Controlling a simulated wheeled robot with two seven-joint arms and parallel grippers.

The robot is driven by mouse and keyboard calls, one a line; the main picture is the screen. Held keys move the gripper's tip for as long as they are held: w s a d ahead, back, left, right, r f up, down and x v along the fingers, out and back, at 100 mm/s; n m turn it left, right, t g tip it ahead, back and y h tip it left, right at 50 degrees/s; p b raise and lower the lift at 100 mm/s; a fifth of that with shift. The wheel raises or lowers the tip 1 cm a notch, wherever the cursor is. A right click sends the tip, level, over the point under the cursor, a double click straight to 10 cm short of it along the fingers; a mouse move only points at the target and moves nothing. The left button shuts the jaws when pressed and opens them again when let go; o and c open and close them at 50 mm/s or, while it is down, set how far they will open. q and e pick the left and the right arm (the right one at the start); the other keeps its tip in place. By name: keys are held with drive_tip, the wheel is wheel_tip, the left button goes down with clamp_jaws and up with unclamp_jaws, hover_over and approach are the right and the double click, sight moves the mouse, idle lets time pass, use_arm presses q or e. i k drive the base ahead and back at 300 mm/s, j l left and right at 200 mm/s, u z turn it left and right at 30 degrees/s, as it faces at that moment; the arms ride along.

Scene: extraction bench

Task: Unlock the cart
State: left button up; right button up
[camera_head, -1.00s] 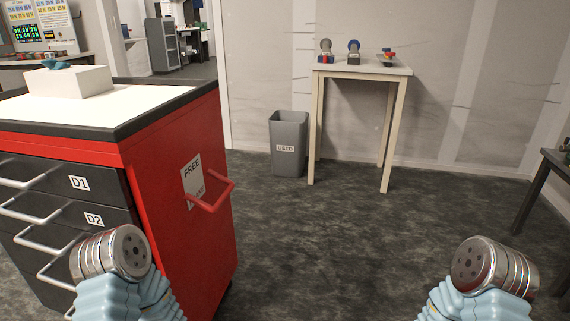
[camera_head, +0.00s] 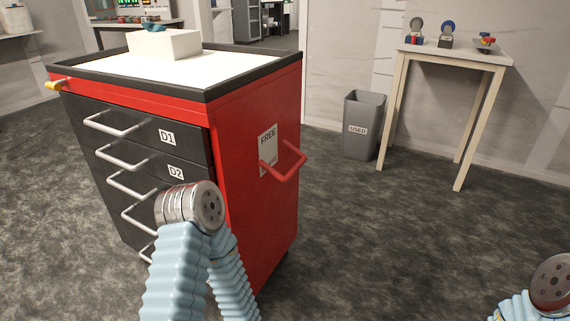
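The red cart (camera_head: 258,190) stands left of centre. Its dark front has several drawers with silver bar handles, and the upper ones are labelled D1 and D2; they look shut. A small yellow part (camera_head: 55,85) sticks out at the cart's upper left front corner; its details are too small to tell. A red handle (camera_head: 284,165) is on the right side, partly over a white sign (camera_head: 268,138) reading FREE, with its lower line hidden. My two arms show at the bottom, the left in front of the drawers. Neither gripper is in view.
A white box (camera_head: 163,44) with a teal item sits on the cart top. A grey bin (camera_head: 363,125) marked USED stands beside a pale table (camera_head: 455,53) with small coloured items. The floor (camera_head: 350,240) right of the cart is clear.

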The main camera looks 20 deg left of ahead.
sight(59, 85)
drive_tip(key=u, duration=2)
drive_tip(key=i+j+u, duration=0.25)
drive_tip(key=i+j, duration=0.15)
drive_tip(key=i+j+u, duration=0.3)
drive_tip(key=i, duration=0.25)
